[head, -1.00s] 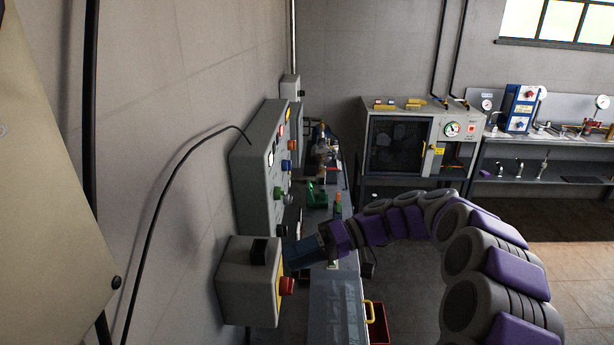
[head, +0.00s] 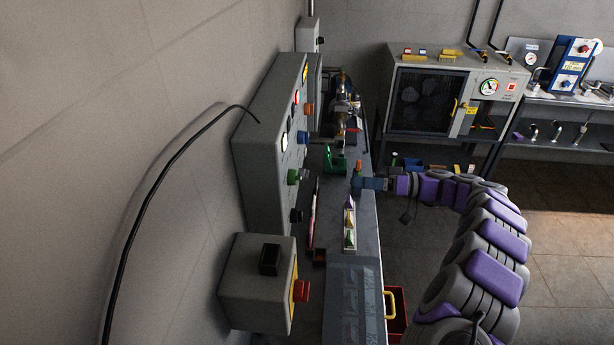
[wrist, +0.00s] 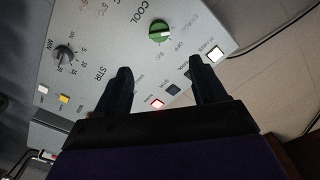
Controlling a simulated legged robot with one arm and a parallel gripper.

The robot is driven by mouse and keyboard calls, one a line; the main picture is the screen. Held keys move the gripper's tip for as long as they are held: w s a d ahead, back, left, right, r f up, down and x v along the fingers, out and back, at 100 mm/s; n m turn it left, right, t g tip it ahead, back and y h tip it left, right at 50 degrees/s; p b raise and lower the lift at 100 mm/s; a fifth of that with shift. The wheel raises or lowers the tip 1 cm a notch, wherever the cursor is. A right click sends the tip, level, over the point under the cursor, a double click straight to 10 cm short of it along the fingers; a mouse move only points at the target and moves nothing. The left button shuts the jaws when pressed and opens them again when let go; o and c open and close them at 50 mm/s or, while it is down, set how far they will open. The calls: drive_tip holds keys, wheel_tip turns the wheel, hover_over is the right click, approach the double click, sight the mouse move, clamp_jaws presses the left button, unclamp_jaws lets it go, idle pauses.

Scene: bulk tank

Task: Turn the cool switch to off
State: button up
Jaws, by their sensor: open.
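The cool switch (wrist: 159,32) is a round green knob with a pale bar across it, beside the printed word COOL. A green knob (head: 294,176) on the side of the grey control panel (head: 262,165) in the head view looks like the same switch. Its position label is too blurred to read surely. My gripper (wrist: 160,66) is open and empty, its two dark fingers pointing towards the panel, with the knob above and between the tips in the wrist view. In the head view my gripper (head: 360,183) is over the bench, to the right of the panel and apart from it.
A black dial (wrist: 65,52) sits left of the switch. A grey box (head: 258,282) with a red button (head: 301,291) juts from the wall nearer me. Bottles and small items stand on the narrow bench (head: 352,290). Open floor lies right.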

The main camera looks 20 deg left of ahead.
sight(301, 179)
drive_tip(key=x, duration=0.8)
drive_tip(key=b+x, duration=0.1)
drive_tip(key=x, duration=0.6)
drive_tip(key=shift+s+a+f, duration=0.1)
drive_tip(key=shift+a+f, duration=0.15)
drive_tip(key=shift+a, duration=0.15)
drive_tip(key=shift+d, duration=0.15)
drive_tip(key=c, duration=1)
